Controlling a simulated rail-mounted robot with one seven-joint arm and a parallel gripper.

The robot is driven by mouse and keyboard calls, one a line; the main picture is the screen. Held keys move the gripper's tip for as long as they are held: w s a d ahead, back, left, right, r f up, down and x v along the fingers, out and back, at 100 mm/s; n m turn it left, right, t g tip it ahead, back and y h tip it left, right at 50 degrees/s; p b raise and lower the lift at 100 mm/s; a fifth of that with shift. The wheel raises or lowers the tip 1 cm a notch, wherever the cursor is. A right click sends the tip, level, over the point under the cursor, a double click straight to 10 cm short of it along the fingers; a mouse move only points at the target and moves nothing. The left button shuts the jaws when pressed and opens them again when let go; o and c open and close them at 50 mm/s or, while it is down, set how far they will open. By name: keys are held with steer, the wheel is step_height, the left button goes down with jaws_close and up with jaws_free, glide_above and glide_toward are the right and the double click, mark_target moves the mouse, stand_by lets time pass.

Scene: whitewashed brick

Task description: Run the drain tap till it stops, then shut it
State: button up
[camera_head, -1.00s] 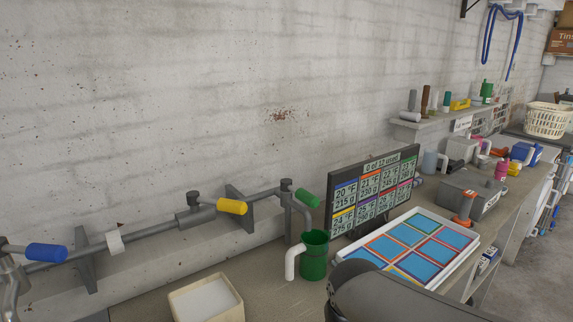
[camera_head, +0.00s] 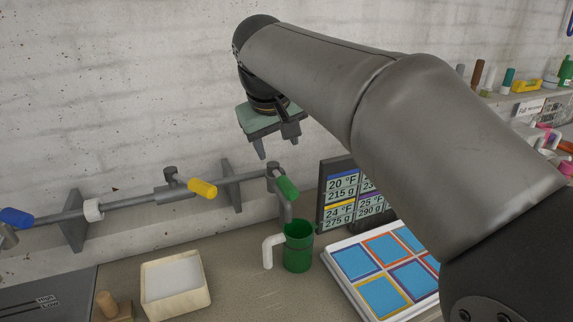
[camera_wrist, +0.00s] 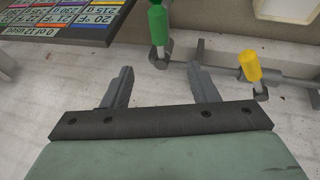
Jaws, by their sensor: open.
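The pipe along the wall (camera_head: 130,203) carries several taps. The tap with a green handle (camera_head: 287,188) is at its right end, above a spout that bends down to a green cup (camera_head: 298,248) with a white handle. A yellow-handled tap (camera_head: 202,188) is left of it, and a blue-handled tap (camera_head: 15,217) is at the far left. My gripper (camera_head: 277,150) is open and empty, above the green handle and apart from it. In the wrist view the green handle (camera_wrist: 158,22) and yellow handle (camera_wrist: 250,66) lie beyond my open fingers (camera_wrist: 162,82). I cannot tell whether water runs.
A display screen (camera_head: 340,185) and a white tray of coloured squares (camera_head: 342,283) stand right of the cup. A cream basin (camera_head: 176,285) and a wooden knob (camera_head: 108,303) are to the left. Wall brackets (camera_head: 72,220) flank the pipe.

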mark_target(284, 181)
steer(key=p+x, duration=0.1)
steer(key=x, duration=1.4)
steer(key=shift+d+p, duration=0.1)
steer(key=shift+p, duration=0.3)
